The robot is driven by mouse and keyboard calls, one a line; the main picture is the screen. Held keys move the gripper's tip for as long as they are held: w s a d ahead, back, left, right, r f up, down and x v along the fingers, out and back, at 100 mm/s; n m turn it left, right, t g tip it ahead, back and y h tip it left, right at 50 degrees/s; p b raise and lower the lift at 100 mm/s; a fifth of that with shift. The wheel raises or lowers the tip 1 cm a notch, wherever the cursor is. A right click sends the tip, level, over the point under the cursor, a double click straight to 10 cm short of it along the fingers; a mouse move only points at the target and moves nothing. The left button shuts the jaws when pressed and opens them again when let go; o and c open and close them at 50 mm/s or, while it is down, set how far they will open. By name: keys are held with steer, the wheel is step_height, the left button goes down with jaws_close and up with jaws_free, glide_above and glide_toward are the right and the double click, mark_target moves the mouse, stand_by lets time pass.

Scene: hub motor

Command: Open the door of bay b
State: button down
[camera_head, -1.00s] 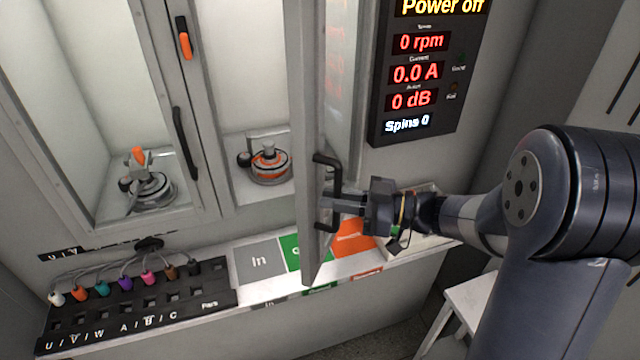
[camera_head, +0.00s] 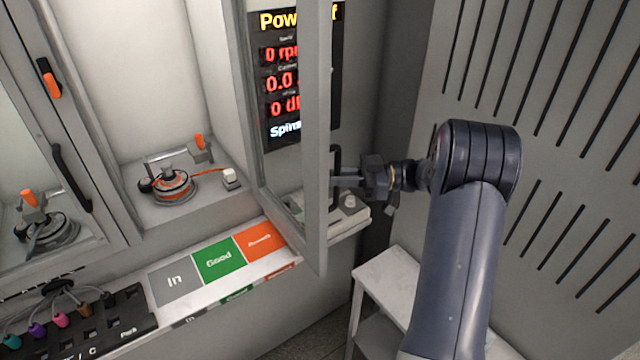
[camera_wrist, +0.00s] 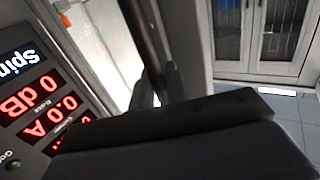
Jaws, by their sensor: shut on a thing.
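The door of bay b (camera_head: 315,130) stands swung out from the cabinet, seen nearly edge-on in the head view. My gripper (camera_head: 340,178) is shut on its black handle (camera_head: 336,160), on the right face of the door. The bay behind it (camera_head: 160,80) is exposed and holds a hub motor (camera_head: 172,186) with an orange clamp and a small white block on a red lead.
The neighbouring bay's door (camera_head: 60,130) is shut, with a motor (camera_head: 42,225) behind it. A display panel (camera_head: 275,90) is partly covered by the open door. A shelf with In, Good and orange fields (camera_head: 218,259) runs below. A white stool (camera_head: 390,280) stands at lower right.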

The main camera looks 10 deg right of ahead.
steer(key=shift+w+d, duration=0.45)
steer(key=shift+d, duration=0.15)
steer(key=shift+r, duration=0.1)
steer(key=c, duration=1.5)
jaws_free()
steer(key=shift+a, duration=0.1)
